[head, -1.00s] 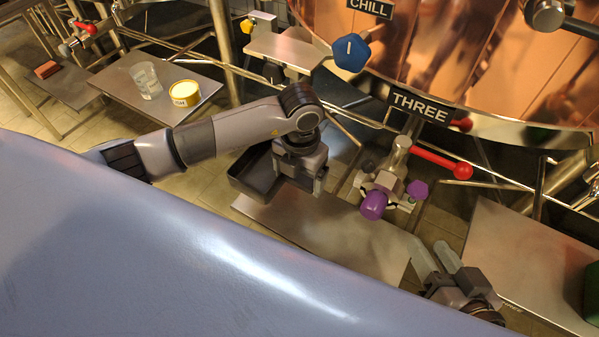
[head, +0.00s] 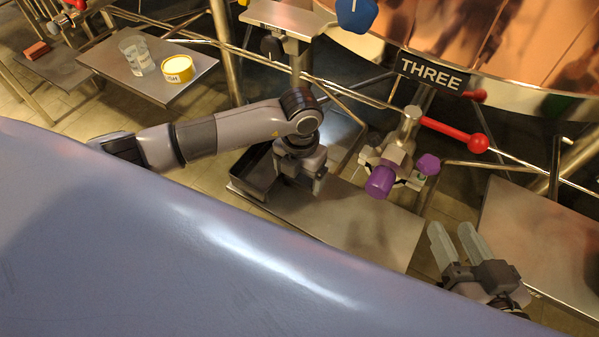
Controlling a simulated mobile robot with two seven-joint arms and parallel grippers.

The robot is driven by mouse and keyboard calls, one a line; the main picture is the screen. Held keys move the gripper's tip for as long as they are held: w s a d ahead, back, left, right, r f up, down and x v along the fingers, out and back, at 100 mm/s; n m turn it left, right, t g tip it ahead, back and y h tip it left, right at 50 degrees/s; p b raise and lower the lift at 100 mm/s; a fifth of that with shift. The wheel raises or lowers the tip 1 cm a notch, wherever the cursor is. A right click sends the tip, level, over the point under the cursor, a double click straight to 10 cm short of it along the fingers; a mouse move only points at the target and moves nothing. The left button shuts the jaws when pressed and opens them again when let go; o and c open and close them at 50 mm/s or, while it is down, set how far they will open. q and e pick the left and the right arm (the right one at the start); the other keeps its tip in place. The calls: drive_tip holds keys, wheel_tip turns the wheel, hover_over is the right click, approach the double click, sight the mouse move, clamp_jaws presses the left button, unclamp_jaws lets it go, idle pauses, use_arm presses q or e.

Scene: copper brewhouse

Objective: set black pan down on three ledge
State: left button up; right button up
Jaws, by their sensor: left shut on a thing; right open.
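The black pan (head: 254,172) is a dark shallow tray at the left end of the metal ledge (head: 345,222) below the THREE sign (head: 433,70). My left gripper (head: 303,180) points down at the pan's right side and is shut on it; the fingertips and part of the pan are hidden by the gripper. The pan looks level and at or just above the ledge; I cannot tell whether it touches. My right gripper (head: 455,240) is open and empty, to the right of the ledge.
A tap with a purple knob (head: 380,181) and a red lever (head: 455,134) stands over the ledge's back edge. Another ledge (head: 530,245) lies at right. A left ledge (head: 105,58) holds a clear cup (head: 137,55) and a yellow tub (head: 178,70). The ledge's middle and right are bare.

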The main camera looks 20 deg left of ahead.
use_arm(q)
drive_tip(key=shift+f+b, duration=0.3)
drive_tip(key=shift+f, duration=0.1)
use_arm(e)
drive_tip(key=shift+f, duration=0.25)
use_arm(q)
drive_tip(key=o, duration=1.2)
drive_tip(key=shift+o, duration=0.2)
drive_tip(key=shift+r+p, duration=0.35)
drive_tip(key=shift+r, duration=0.15)
wheel_tip(320, 180, up, 5)
drive_tip(key=shift+r+p, duration=0.2)
drive_tip(key=shift+p, duration=0.95)
drive_tip(key=shift+r, duration=0.4)
use_arm(e)
drive_tip(key=shift+w+a+r+m+g+y, duration=0.15)
drive_tip(key=shift+a+m+g, duration=0.1)
drive_tip(key=shift+a, duration=0.15)
drive_tip(key=shift+w+a+r+m+g+y, duration=0.15)
drive_tip(key=shift+a+g, duration=0.1)
drive_tip(key=shift+a, duration=0.15)
use_arm(q)
drive_tip(key=shift+s, duration=0.1)
use_arm(e)
drive_tip(key=shift+s, duration=0.15)
